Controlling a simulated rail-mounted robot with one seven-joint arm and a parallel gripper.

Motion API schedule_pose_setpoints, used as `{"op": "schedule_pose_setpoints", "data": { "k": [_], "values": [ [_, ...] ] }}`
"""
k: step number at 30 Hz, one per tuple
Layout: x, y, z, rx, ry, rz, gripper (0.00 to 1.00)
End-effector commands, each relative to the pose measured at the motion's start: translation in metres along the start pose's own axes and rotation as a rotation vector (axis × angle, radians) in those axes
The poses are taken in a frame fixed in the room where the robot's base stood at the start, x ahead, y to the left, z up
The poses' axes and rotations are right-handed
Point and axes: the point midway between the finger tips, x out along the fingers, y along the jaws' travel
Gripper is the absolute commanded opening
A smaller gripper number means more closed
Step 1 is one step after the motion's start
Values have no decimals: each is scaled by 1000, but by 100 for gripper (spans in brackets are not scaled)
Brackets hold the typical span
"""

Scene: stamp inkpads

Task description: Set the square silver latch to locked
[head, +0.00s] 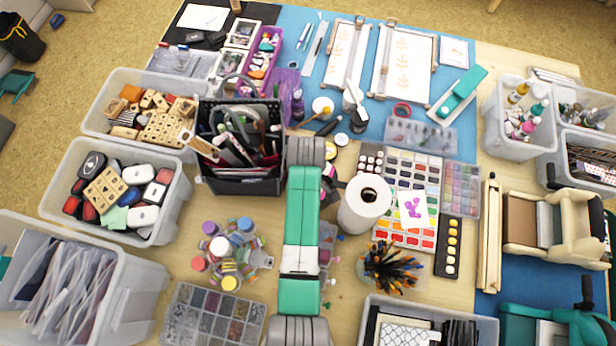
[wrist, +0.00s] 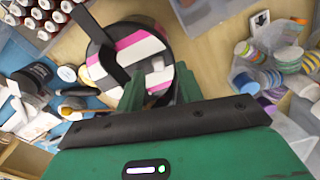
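I cannot pick out the square silver latch with certainty. In the wrist view a round case (wrist: 140,50) with pink, white and black stripes lies just beyond my gripper (wrist: 162,88), with a black strap or handle (wrist: 90,35) across its left side. A small pale grey piece (wrist: 157,64) on the case shows near the fingertips; I cannot tell what it is. My green fingers are apart, with part of the striped case visible between them; whether they touch it is unclear. In the head view my arm hides most of the case (head: 327,192) and my gripper.
A black caddy (head: 240,178) of pens stands left of my arm, and a white paper roll (head: 364,203) stands right of it. Clear bins (head: 115,190) line the left side.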

Motion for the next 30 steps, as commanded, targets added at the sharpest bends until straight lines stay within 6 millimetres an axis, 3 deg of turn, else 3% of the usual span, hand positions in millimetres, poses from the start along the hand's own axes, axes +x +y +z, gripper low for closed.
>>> {"op": "schedule_pose_setpoints", "data": {
  "k": [5,14,20,26,30],
  "values": [
    [23,0,0,1,1,0,36],
    [26,1,0,1,2,2,36],
    [26,1,0,1,2,2,0],
    [26,1,-1,1,2,2,0],
    [25,1,-12,-1,2,3,0]
  ]
}}
